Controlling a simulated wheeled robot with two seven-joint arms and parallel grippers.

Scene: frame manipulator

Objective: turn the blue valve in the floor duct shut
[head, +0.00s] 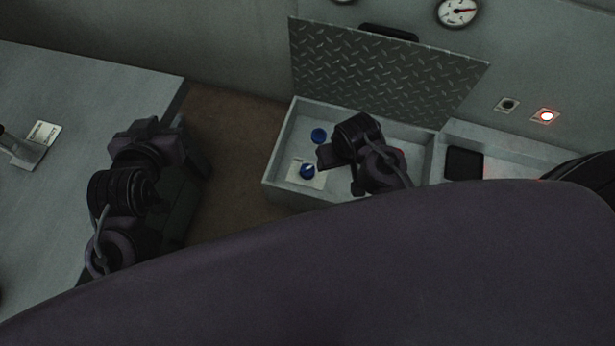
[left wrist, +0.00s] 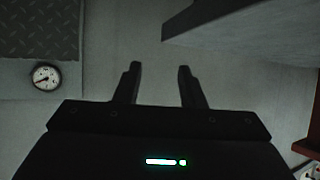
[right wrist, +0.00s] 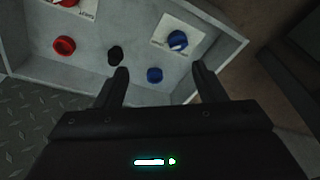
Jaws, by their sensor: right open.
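The floor duct (head: 283,150) is an open grey box against the wall. A blue valve knob (head: 307,171) with a white mark sits on a pale labelled plate in it; it also shows in the right wrist view (right wrist: 177,40). A plain blue knob (head: 319,135) sits apart from it, also in the right wrist view (right wrist: 155,75). My right gripper (right wrist: 160,76) is open and empty over the duct, its fingers apart on either side of the plain blue knob in the picture, contact not visible. My left gripper (left wrist: 159,67) is open and empty, beside the table at left.
The duct's diamond-plate lid (head: 380,75) stands raised against the wall. A red knob (right wrist: 64,45) and a black knob (right wrist: 115,55) are also in the duct. A grey table (head: 100,90) is at left. A lit red lamp (head: 547,116) is on the wall.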

